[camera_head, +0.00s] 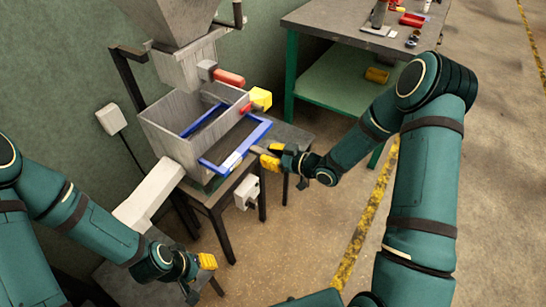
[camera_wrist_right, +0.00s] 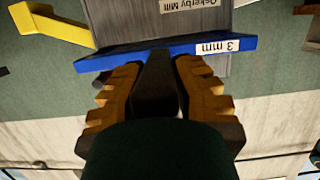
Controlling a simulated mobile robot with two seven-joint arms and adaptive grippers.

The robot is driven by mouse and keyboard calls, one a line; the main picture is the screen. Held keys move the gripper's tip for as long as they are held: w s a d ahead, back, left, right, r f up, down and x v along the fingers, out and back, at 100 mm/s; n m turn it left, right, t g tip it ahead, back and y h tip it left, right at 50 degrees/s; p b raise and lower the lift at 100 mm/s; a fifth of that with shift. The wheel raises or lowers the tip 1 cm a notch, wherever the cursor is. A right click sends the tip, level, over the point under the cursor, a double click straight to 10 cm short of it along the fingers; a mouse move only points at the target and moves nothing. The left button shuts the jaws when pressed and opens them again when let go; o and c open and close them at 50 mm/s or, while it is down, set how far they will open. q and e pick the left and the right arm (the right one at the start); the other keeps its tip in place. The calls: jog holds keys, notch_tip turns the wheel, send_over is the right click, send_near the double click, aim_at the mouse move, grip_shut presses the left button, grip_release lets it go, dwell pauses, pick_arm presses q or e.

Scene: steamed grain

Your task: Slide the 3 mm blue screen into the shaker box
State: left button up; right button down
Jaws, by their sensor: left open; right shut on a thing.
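The 3 mm blue screen (camera_head: 249,142) stands part-way out of the front of the grey shaker box (camera_head: 168,145). A blue bar (camera_head: 203,121) also shows inside the box; I cannot tell if it belongs to the same frame. In the right wrist view the screen's blue front edge (camera_wrist_right: 130,56) bears a "3 mm" label. My right gripper (camera_head: 266,157) is shut on the dark tab at the screen's front edge; its ridged yellow fingers (camera_wrist_right: 155,85) flank the tab. My left gripper (camera_head: 206,262) is open and empty, low in front of the box and apart from it.
A grey hopper (camera_head: 178,20) hangs above the box. The box rests on a dark stand (camera_head: 290,139). A workbench (camera_head: 340,27) with tools stands at the back right.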

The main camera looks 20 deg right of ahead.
aim_at(245, 143)
jog(key=shift+w+a, duration=0.2)
jog(key=shift+w, duration=0.05)
dwell(0.3)
jog(key=shift+w+a+r+b, duration=0.1)
jog(key=shift+w+a+b, duration=0.1)
jog(key=shift+w+a, duration=0.65)
jog(key=shift+w+a+b, duration=0.15)
jog(key=shift+w+a, duration=0.5)
jog(key=shift+w, duration=0.3)
jog(key=shift+w+a, duration=1.5)
jog(key=shift+w, duration=0.25)
dwell(1.6)
jog(key=c, duration=0.8)
grip_release()
jog(key=shift+c, duration=0.2)
jog(key=shift+s, duration=0.1)
jog(key=v, duration=1.1)
jog(key=shift+s+d, duration=0.25)
jog(key=shift+s, duration=0.05)
jog(key=s+a+f+m+g+h, duration=0.3)
jog(key=s+f+m+g, duration=0.1)
jog(key=s+f, duration=0.4)
jog(key=s+a+f+m+g+h, duration=0.3)
jog(key=s+f, duration=0.5)
jog(key=s, duration=0.4)
jog(key=a+m+g, duration=0.1)
jog(key=m+g, duration=0.1)
jog(key=shift+s+a+m, duration=0.35)
jog(key=shift+s+m, duration=0.05)
